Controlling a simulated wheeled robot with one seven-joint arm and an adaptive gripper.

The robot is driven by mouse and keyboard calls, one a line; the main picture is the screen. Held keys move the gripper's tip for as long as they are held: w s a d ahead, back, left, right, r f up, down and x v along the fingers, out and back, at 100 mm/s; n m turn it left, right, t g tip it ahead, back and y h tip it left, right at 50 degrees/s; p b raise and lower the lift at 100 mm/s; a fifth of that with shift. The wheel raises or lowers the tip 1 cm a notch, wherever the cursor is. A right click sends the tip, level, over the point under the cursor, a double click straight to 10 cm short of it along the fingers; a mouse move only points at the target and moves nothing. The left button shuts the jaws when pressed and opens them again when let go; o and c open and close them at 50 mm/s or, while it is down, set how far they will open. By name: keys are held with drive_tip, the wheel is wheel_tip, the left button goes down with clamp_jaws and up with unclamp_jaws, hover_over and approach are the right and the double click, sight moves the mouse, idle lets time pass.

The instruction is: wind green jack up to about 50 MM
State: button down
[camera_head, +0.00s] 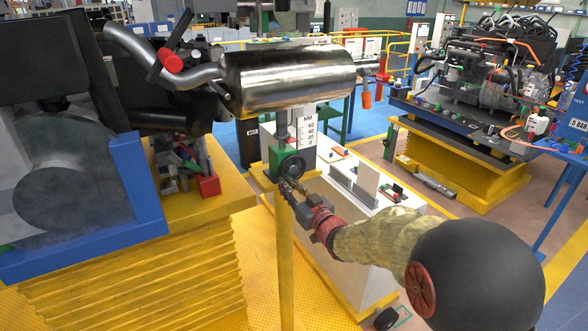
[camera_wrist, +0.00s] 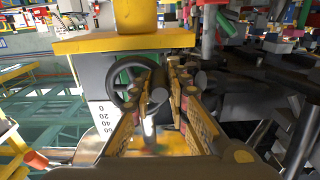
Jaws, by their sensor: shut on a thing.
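A white MM scale (camera_head: 309,128) marked 0 to 60 stands just right of the post; I cannot make out a reading. My gripper (camera_head: 288,187) is at the lower edge of the handwheel. In the wrist view the handwheel (camera_wrist: 117,84) lies behind and between my fingers (camera_wrist: 163,98), which are closed on part of it. The exact grip point is partly hidden. The scale (camera_wrist: 103,116) appears upside down there.
A blue-framed lift with yellow bellows (camera_head: 130,280) is at left. An engine on a yellow lift (camera_head: 455,170) is at back right. Small items lie on the bench top.

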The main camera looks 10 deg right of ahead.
sight(280, 172)
drive_tip(key=shift+s+a+r+p, duration=0.1)
drive_tip(key=shift+a+r+p, duration=0.15)
drive_tip(key=shift+r, duration=0.5)
drive_tip(key=shift+a+r+p, duration=0.2)
drive_tip(key=shift+r, duration=0.55)
